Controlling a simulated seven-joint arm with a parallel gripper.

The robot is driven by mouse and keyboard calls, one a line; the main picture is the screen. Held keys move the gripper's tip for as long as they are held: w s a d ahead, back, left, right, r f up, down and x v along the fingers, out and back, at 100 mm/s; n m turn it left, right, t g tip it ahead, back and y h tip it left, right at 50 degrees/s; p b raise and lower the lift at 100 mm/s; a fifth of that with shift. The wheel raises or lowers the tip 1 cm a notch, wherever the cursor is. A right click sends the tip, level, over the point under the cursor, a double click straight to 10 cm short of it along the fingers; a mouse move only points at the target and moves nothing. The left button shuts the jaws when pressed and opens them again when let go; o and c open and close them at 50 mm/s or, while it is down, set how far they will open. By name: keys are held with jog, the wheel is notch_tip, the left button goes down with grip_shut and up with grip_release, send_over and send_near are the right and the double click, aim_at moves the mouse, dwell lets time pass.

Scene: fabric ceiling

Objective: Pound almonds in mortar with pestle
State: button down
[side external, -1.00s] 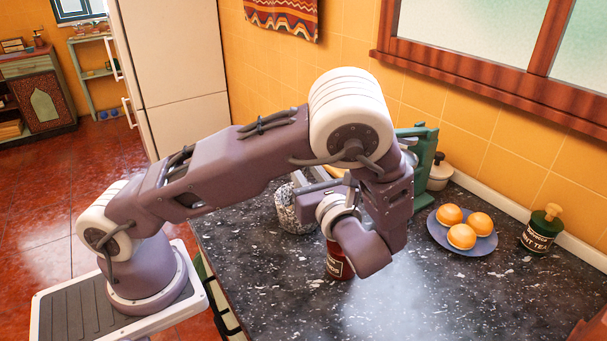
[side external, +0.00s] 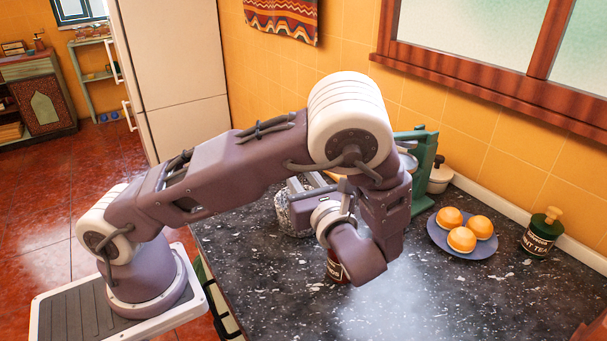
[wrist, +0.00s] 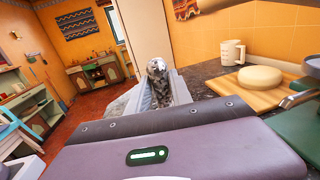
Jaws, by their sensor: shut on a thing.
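The mortar (side external: 284,217) is a speckled grey stone bowl on the dark counter, partly hidden by my arm in the side view. My gripper (wrist: 156,85) is shut on the speckled stone pestle (wrist: 158,68), which stands up between the fingers in the wrist view. In the side view, my gripper (side external: 297,186) is over the mortar. The pestle's lower end and any contact with the mortar are hidden. No almonds can be seen.
A red labelled can (side external: 336,270) stands close beneath my wrist. A cutting board (wrist: 240,92) holds a round cheese-like block (wrist: 260,78). The front counter is clear.

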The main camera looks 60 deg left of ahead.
notch_tip(320, 180, up, 7)
dwell(0.7)
jog(key=shift+r, duration=0.15)
